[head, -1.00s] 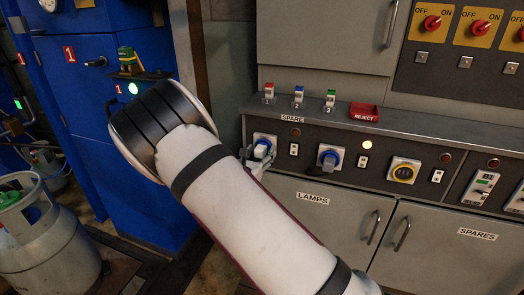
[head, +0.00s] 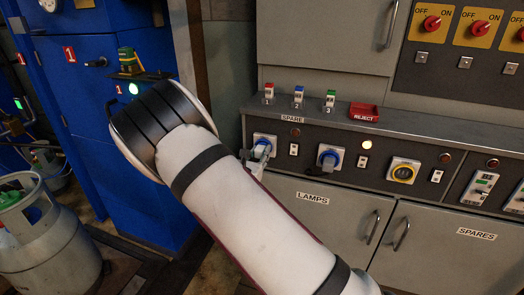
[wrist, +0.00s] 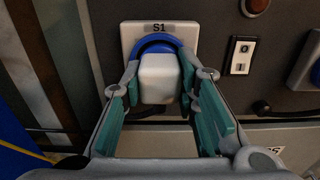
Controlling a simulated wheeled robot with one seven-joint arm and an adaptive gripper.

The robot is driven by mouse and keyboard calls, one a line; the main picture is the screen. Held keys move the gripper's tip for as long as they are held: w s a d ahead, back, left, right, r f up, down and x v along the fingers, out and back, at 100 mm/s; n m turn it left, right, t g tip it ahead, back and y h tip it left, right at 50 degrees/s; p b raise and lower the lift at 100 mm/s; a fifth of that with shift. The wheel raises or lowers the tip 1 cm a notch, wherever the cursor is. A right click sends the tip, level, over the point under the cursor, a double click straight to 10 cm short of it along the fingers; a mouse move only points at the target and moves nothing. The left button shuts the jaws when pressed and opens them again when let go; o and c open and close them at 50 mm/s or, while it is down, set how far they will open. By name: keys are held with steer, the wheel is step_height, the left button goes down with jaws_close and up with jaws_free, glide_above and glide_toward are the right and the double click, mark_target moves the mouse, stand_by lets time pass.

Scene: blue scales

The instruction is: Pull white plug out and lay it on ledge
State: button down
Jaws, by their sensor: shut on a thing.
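The white plug (wrist: 158,78) is in front of the blue round socket (wrist: 153,45) marked S1 in the wrist view. My gripper (wrist: 158,88) is shut on the plug, with one fingertip on each side of it. In the head view my gripper (head: 257,160) is at the leftmost socket (head: 264,139) of the panel, partly hidden behind my arm. I cannot tell whether the plug is fully seated in the socket. The grey ledge (head: 425,128) runs along above the sockets.
On the ledge stand red, blue and green-topped pieces numbered 1, 2 and 3, and a red REJECT tray (head: 364,111). A switch (wrist: 241,55) is right of the socket. Another blue socket (head: 330,157) and a yellow one (head: 404,171) are farther right. Bare ledge lies right of the tray.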

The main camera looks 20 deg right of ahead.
mark_target(258, 155)
steer(key=shift+p+v, duration=0.85)
steer(key=shift+v, duration=2.1)
steer(key=shift+s, duration=0.25)
steer(key=s+d+r+m+g+h, duration=0.1)
steer(key=s+r+m+g+h, duration=0.1)
steer(key=s, duration=0.8)
steer(key=s+d+r+m+g+h, duration=0.1)
steer(key=s+r+g+h, duration=0.15)
steer(key=s, duration=0.75)
step_height(258, 155, up, 22)
steer(key=n+t+y+p, duration=0.4)
steer(key=t+y+p, duration=0.1)
steer(key=p, duration=2.4)
steer(key=shift+d+f+t+y, duration=0.25)
steer(key=shift+t+y, duration=0.1)
steer(key=shift+y, duration=0.3)
